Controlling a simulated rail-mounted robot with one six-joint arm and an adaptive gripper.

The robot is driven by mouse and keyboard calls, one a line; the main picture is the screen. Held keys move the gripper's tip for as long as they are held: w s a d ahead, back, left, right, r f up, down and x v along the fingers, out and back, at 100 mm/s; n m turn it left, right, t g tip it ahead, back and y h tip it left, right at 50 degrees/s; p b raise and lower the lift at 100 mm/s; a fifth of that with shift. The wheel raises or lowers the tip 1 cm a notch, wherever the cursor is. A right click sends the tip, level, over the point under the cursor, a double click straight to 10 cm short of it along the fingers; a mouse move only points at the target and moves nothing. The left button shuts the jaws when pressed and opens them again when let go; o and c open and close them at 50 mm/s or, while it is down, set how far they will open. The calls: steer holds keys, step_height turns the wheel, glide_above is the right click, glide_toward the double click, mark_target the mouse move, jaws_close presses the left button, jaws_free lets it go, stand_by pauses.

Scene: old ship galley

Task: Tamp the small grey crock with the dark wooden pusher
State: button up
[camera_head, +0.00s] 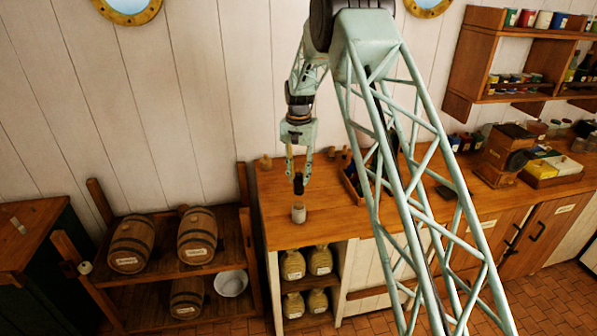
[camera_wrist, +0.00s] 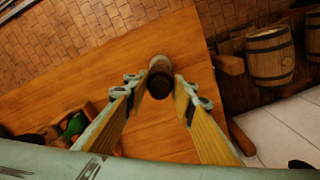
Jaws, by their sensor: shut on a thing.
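The small grey crock (camera_head: 298,213) stands upright on the wooden counter near its left front corner. My gripper (camera_head: 298,174) points down above it and is shut on the dark wooden pusher (camera_head: 298,187). The pusher hangs upright, its lower end just over the crock's mouth; I cannot tell if they touch. In the wrist view the pusher (camera_wrist: 160,84) shows end-on between my fingertips (camera_wrist: 160,92). It hides much of the crock (camera_wrist: 159,62) behind it.
The wooden counter (camera_head: 335,220) is bare around the crock. A wooden tray with bottles (camera_head: 353,188) is to the right. Barrels (camera_head: 197,236) lie on a lower rack at left.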

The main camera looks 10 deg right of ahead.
mark_target(299, 191)
steer(key=shift+w+f, duration=0.1)
steer(key=shift+w, duration=0.2)
steer(key=shift+f, duration=0.15)
steer(key=shift+f+b, duration=0.6)
steer(key=shift+f, duration=1.85)
steer(key=shift+f+b, duration=0.7)
steer(key=shift+f, duration=0.4)
stand_by(2.4)
steer(key=shift+r, duration=0.2)
stand_by(0.3)
steer(key=shift+r+p, duration=1)
steer(key=shift+r, duration=2.4)
